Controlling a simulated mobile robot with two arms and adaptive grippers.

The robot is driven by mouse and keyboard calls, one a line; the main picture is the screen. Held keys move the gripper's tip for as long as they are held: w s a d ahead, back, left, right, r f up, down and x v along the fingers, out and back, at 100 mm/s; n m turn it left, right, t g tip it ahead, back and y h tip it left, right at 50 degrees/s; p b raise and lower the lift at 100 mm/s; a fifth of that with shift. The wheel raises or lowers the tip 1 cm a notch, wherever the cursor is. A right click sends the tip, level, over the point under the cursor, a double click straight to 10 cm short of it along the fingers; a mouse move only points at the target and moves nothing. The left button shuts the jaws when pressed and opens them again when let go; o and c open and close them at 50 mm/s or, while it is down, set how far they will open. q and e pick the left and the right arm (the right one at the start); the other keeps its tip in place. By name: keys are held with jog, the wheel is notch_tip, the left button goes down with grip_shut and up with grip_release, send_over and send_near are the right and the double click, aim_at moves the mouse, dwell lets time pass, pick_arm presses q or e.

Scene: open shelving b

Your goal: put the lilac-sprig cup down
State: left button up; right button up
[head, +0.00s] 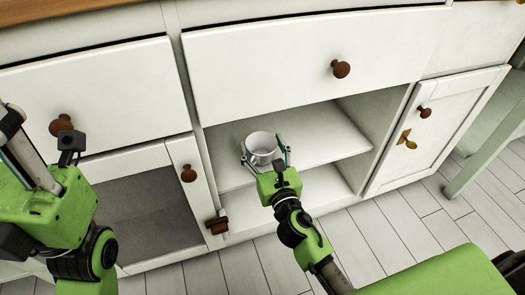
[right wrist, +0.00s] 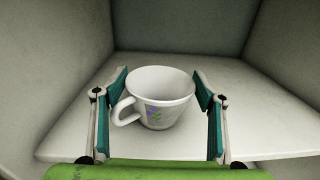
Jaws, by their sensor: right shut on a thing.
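The lilac-sprig cup (head: 262,147) is white and upright, with its open rim up. In the right wrist view the cup (right wrist: 156,98) shows a purple and green sprig on its front and its handle at the left. My right gripper (right wrist: 163,103) has its teal-padded fingers on either side of the cup and is shut on it. The cup is over the front part of the shelf board (head: 310,140); I cannot tell whether its base touches the board. My left arm's green end part (head: 45,205) shows at the left edge, away from the cup; its fingers are not clear.
The shelf is an open bay with side walls and a back wall; the board around the cup is bare. A lower shelf (head: 325,188) is below it. A drawer (head: 300,65) is above.

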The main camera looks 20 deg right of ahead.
dwell(0.3)
jog(key=o, duration=0.8)
jog(key=shift+f, duration=0.2)
jog(key=o, duration=0.4)
jog(key=shift+o, duration=0.2)
jog(key=shift+r, duration=0.1)
